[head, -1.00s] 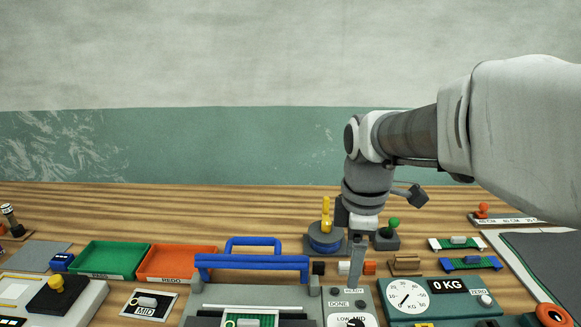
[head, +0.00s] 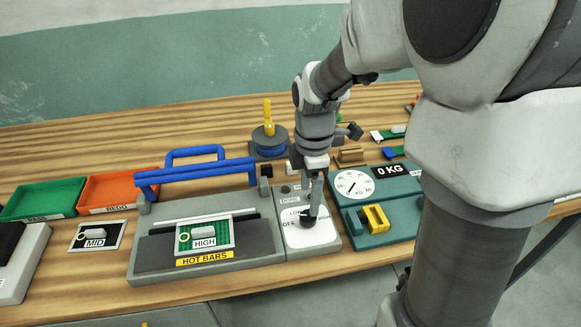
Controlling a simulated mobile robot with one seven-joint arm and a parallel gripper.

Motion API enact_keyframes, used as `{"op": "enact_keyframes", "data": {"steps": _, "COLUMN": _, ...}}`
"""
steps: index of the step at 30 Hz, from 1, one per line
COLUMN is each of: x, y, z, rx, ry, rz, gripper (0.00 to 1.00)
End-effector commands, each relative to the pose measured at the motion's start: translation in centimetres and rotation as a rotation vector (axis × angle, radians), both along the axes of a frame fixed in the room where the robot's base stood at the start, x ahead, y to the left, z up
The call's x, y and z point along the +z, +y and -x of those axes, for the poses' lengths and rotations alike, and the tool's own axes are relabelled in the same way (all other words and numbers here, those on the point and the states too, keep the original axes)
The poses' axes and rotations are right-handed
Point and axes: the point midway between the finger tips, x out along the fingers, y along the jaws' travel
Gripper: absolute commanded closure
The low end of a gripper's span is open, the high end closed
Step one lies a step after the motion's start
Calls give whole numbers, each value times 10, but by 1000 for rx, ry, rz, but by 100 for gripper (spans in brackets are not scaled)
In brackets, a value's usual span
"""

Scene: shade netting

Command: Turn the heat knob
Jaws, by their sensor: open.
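The heat knob (head: 307,222) is a dark round knob on a pale control panel (head: 325,238), to the right of the hot bars machine (head: 150,262). Printed marks including LOW show around it, partly covered. My gripper (head: 313,208) points down right at the knob, with its fingers over or around it. I cannot tell whether they touch it. The jaws are open. The fingers hide part of the knob, so its pointer direction is unclear.
A blue handle (head: 200,172) rises behind the machine, left of my gripper. A HIGH card (head: 205,236) lies on the machine. A teal scale (head: 385,190) reading 0 KG stands close on the right. Green (head: 42,199) and orange (head: 118,190) trays sit at left.

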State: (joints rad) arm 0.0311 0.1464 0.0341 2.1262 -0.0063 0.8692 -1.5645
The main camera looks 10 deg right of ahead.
Motion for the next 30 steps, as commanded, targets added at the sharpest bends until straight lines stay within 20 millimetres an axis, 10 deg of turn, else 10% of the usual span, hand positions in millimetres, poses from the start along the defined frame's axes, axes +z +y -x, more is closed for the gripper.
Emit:
{"op": "enact_keyframes", "data": {"steps": 9, "x": -57, "y": 0, "z": 1, "rx": 0, "ry": 3, "rz": 0, "gripper": 22}}
{"op": "enact_keyframes", "data": {"steps": 23, "x": -68, "y": 0, "z": 0, "rx": 0, "ry": 0, "rz": 0, "gripper": 22}}
{"op": "enact_keyframes", "data": {"steps": 30, "x": -68, "y": 0, "z": 0, "rx": 0, "ry": 0, "rz": 0, "gripper": 65}}
